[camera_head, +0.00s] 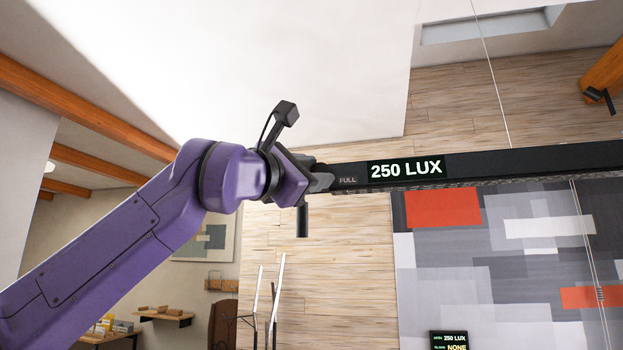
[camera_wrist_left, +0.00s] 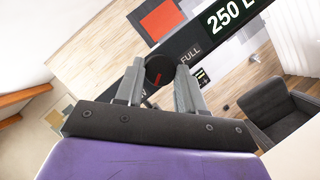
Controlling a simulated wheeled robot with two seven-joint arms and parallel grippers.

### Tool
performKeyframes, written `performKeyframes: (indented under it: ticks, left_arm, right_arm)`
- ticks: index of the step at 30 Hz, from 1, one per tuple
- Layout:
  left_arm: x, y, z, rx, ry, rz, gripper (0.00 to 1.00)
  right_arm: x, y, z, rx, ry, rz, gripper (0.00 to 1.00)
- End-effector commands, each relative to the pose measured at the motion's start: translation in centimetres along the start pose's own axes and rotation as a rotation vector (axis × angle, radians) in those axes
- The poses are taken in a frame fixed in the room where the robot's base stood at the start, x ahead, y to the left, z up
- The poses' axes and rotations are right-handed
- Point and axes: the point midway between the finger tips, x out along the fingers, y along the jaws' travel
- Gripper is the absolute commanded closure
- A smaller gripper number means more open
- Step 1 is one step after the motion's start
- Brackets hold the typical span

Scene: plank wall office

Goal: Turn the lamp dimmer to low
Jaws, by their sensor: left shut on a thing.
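The lamp is a long black bar (camera_head: 530,160) hung on thin wires. Its lit display (camera_head: 406,169) reads 250 LUX, with the word FULL printed beside it. In the left wrist view the dimmer is a round dark knob (camera_wrist_left: 158,69) with a red mark at the bar's end. My left gripper (camera_head: 322,178) is at that end of the bar. In the left wrist view its two grey fingers (camera_wrist_left: 160,80) are shut on the knob, one on each side. A label near the knob is mostly hidden by a finger. My right gripper is not in view.
A small dark screen (camera_head: 449,340) low in the head view also reads 250 LUX, with NONE below. A patterned panel (camera_head: 490,260) is behind the bar. An armchair (camera_wrist_left: 280,108) stands below at right in the wrist view. The space under the bar looks clear.

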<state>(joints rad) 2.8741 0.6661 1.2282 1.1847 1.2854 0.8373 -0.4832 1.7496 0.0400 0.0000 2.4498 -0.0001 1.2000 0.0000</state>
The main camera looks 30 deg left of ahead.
Motion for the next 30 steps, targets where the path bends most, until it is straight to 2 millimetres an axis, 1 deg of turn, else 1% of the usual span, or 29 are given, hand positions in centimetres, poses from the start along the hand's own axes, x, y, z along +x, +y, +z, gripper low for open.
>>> performKeyframes:
  ticks: [5,6,7,8,15,17,20,27,30]
  left_arm:
    - [0.1,0.1,0.0,-0.002,0.002,-0.001,0.92]
    - [0.1,0.1,0.0,-0.002,0.002,-0.001,0.49]
    - [0.1,0.1,0.0,-0.002,0.002,-0.002,0.39]
    - [0.1,0.1,0.0,-0.002,0.002,-0.002,0.36]
    - [0.1,0.0,0.0,-0.001,0.002,-0.003,0.36]
    - [-0.2,-0.1,-0.1,-0.001,0.001,-0.002,0.36]
    - [-1.7,-0.3,-0.2,-0.002,0.000,-0.001,0.36]
    - [-7.4,-0.5,-0.5,-0.003,0.000,-0.002,0.36]
    - [-9.1,-0.4,-0.3,-0.001,0.001,-0.003,0.36]
  right_arm:
    - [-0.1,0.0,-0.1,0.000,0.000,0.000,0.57]
    - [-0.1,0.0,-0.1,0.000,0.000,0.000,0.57]
    - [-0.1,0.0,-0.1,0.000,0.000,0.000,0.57]
    - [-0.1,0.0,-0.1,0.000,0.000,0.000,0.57]
    - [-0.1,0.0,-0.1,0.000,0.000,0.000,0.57]
    - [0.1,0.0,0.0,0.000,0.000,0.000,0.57]
    - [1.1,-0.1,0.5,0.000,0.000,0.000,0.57]
    - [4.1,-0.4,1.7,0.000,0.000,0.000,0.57]
    - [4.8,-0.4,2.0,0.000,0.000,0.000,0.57]
